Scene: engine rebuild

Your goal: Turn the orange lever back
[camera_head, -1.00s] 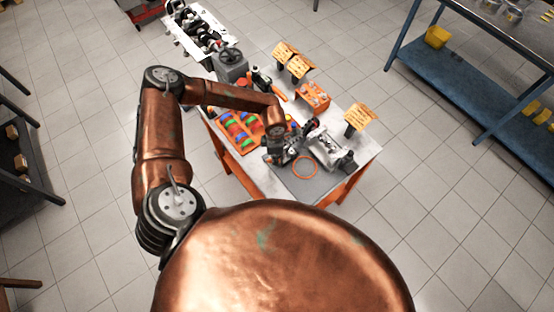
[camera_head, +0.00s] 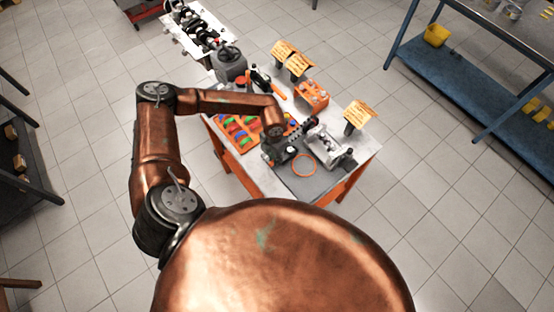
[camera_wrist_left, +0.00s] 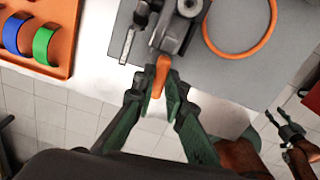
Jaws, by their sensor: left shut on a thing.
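The orange lever (camera_wrist_left: 161,73) shows in the left wrist view as a short orange bar at the near end of a dark grey metal fixture (camera_wrist_left: 170,30). My left gripper (camera_wrist_left: 160,85) has its dark green fingers shut on the lever, one on each side. In the head view my left gripper (camera_head: 280,153) is at the near left of the metal fixture (camera_head: 327,147), and the lever is hidden there. My right gripper (camera_wrist_left: 284,123) shows small at the right of the left wrist view, empty, its two fingers apart, away from the lever.
An orange ring (camera_head: 304,165) lies on the grey mat (camera_head: 312,185) beside the fixture. An orange tray (camera_head: 243,146) of coloured half-rings is to the left. Orange card stands (camera_head: 360,114) and an orange block (camera_head: 313,95) stand farther back. A blue shelf (camera_head: 450,85) is at the right.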

